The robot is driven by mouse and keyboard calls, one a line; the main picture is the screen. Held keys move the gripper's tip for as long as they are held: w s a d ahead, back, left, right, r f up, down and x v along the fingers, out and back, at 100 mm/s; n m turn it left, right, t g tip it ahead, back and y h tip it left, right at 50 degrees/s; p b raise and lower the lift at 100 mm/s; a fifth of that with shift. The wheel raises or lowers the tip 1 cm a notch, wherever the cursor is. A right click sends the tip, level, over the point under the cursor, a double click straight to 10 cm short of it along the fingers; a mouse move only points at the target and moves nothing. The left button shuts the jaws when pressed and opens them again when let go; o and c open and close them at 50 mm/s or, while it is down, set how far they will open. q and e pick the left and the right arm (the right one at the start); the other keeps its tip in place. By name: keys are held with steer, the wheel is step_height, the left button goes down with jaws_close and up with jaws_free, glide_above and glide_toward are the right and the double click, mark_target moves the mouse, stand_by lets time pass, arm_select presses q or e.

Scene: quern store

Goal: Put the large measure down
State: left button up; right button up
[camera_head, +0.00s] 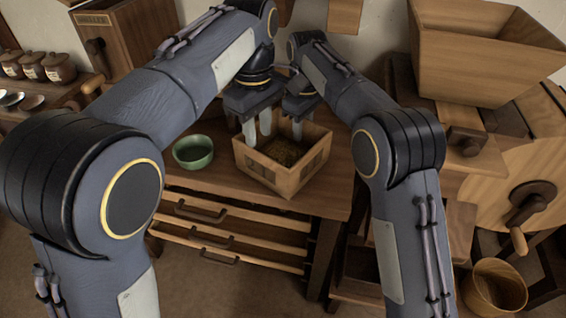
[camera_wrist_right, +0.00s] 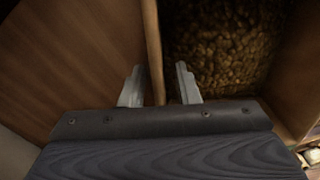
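The large measure appears to be the open wooden box (camera_head: 265,169) in the head view, upright and part filled with brown grain (camera_head: 284,151). It looks to rest on the wooden table near its front edge. My left gripper (camera_head: 258,126) is at the box's back-left rim, with its fingers apart. My right gripper (camera_head: 298,128) is at the back-right side. In the right wrist view, its fingers (camera_wrist_right: 159,72) stand apart on either side of a thin box wall (camera_wrist_right: 153,45), with gaps showing. Grain (camera_wrist_right: 225,45) lies to the right of that wall. The forearms hide part of the back.
A green bowl (camera_head: 193,152) stands left of the box on the table (camera_head: 218,185). Drawers with handles (camera_head: 205,212) are below. A wooden hopper (camera_head: 480,62), a mill with a crank (camera_head: 528,205) and a bucket (camera_head: 495,287) are at right. Jars (camera_head: 58,68) stand on the left shelf.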

arm_select(q)
steer(key=shift+r, duration=0.5)
arm_select(e)
steer(key=shift+r, duration=0.3)
step_height(320, 180, up, 7)
steer(key=shift+f, duration=0.1)
